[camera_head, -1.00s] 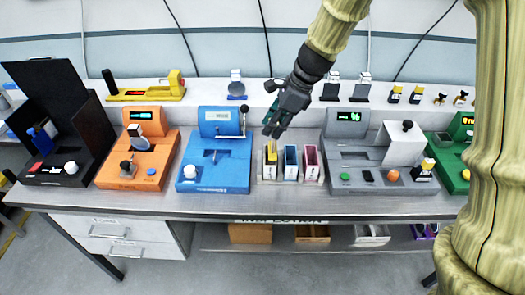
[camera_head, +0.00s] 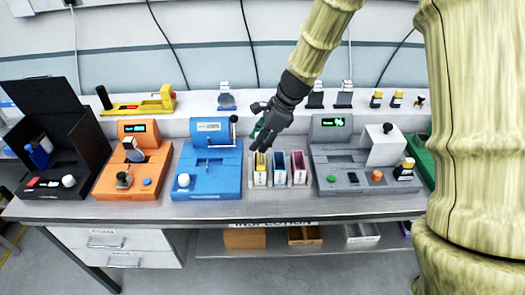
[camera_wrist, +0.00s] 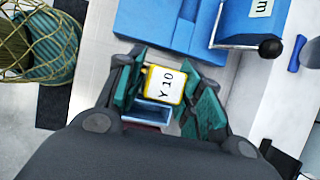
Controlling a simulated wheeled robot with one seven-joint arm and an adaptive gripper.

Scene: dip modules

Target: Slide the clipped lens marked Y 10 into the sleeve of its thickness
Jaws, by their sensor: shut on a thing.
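My gripper (camera_head: 260,143) is just above the yellow sleeve (camera_head: 260,178), the left one in a row of three. The wrist view shows its teal fingers (camera_wrist: 166,98) shut on the clipped lens (camera_wrist: 165,84), whose white, yellow-edged top reads Y 10. The blue sleeve (camera_head: 280,176) and pink sleeve (camera_head: 299,175) stand to the right. In the wrist view the blue sleeve (camera_wrist: 152,115) shows beside the clip. The lens below the clip is hidden, so I cannot tell how far it sits in the yellow sleeve.
A blue device (camera_head: 207,175) stands left of the sleeves and a grey device (camera_head: 345,180) right of them. An orange device (camera_head: 130,177) and a black open box (camera_head: 45,185) are further left. A white shelf (camera_head: 260,112) with several small items runs behind.

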